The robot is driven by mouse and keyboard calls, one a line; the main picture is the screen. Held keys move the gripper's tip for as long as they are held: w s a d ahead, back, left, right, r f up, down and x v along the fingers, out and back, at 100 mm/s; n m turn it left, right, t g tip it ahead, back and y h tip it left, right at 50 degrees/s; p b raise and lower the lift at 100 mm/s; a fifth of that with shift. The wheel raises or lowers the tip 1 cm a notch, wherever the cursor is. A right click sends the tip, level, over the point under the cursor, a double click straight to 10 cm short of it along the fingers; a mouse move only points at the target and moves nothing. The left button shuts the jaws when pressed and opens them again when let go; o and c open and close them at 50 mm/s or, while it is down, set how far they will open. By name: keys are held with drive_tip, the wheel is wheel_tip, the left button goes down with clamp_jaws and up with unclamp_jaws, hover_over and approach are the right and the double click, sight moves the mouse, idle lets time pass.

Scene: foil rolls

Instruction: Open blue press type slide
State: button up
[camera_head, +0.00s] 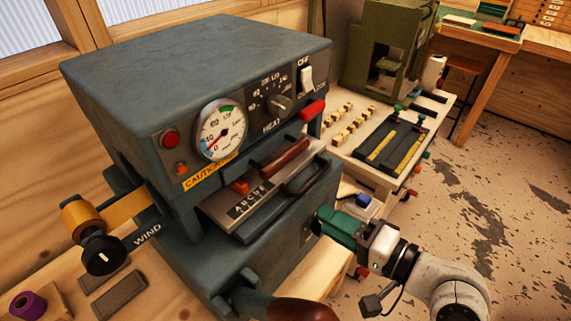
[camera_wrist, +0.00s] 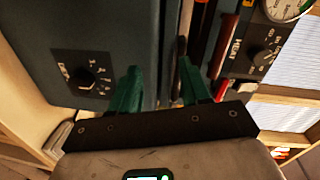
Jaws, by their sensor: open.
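The blue-grey press (camera_head: 190,70) fills the middle of the head view. Its type slide (camera_head: 222,212) is a metal plate with an ABCDE label, low in the front opening. A black bar handle (camera_head: 308,173) stands at the slide's right front. My gripper (camera_head: 320,222), with green fingers, is below and right of this handle, close to the press's lower front. In the wrist view my gripper (camera_wrist: 158,68) is open with nothing clearly held, fingers pointing at the press's side. A dark upright bar near the right finger may be the handle; I cannot tell whether they touch.
A brown lever grip (camera_head: 285,158) lies just above the slide, and a red knob (camera_head: 313,110) is higher right. A large brown handle (camera_head: 300,309) juts out below. A bench (camera_head: 345,105) with brass type and a green machine (camera_head: 390,45) stands behind. Floor at right is open.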

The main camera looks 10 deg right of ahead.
sight(291, 160)
wheel_tip(291, 160, up, 7)
drive_tip(key=w+m+t+y, duration=0.2)
drive_tip(key=m+t, duration=0.1)
drive_tip(key=p+x, duration=0.1)
drive_tip(key=x, duration=0.2)
drive_tip(key=p+x, duration=0.1)
drive_tip(key=x, duration=0.5)
drive_tip(key=shift+s+a+r+p, duration=0.1)
drive_tip(key=shift+s+a+p, duration=0.15)
drive_tip(key=shift+a+p, duration=0.15)
drive_tip(key=shift+w+a, duration=0.3)
drive_tip(key=shift+w, duration=0.2)
clamp_jaws()
